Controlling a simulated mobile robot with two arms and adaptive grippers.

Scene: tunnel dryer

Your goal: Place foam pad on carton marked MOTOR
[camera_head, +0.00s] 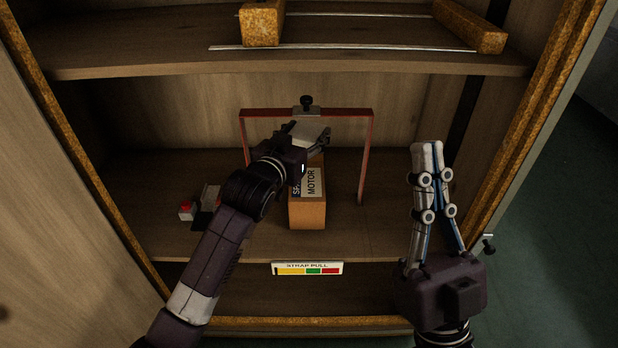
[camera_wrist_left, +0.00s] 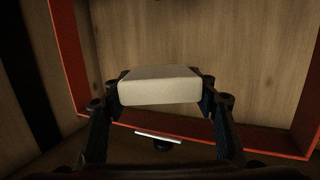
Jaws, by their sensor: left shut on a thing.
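The carton marked MOTOR (camera_head: 307,215) is an orange-brown box on the middle shelf, with a pale label on it. My left arm hides part of its left and upper side. My left gripper (camera_head: 309,136) is above the back part of the carton, shut on the foam pad (camera_head: 304,129). In the left wrist view, the off-white pad (camera_wrist_left: 160,86) sits between the fingertips of the left gripper (camera_wrist_left: 160,95). I cannot tell whether the pad touches the carton. My right gripper (camera_head: 427,147) points up at the right, empty, with its fingers together.
A red frame (camera_head: 367,150) with a black knob (camera_head: 306,102) stands around and behind the carton. A small box with a red top (camera_head: 187,209) lies left on the shelf. A STRAP PULL label (camera_head: 307,268) is on the shelf edge. An upper shelf (camera_head: 300,62) hangs above.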

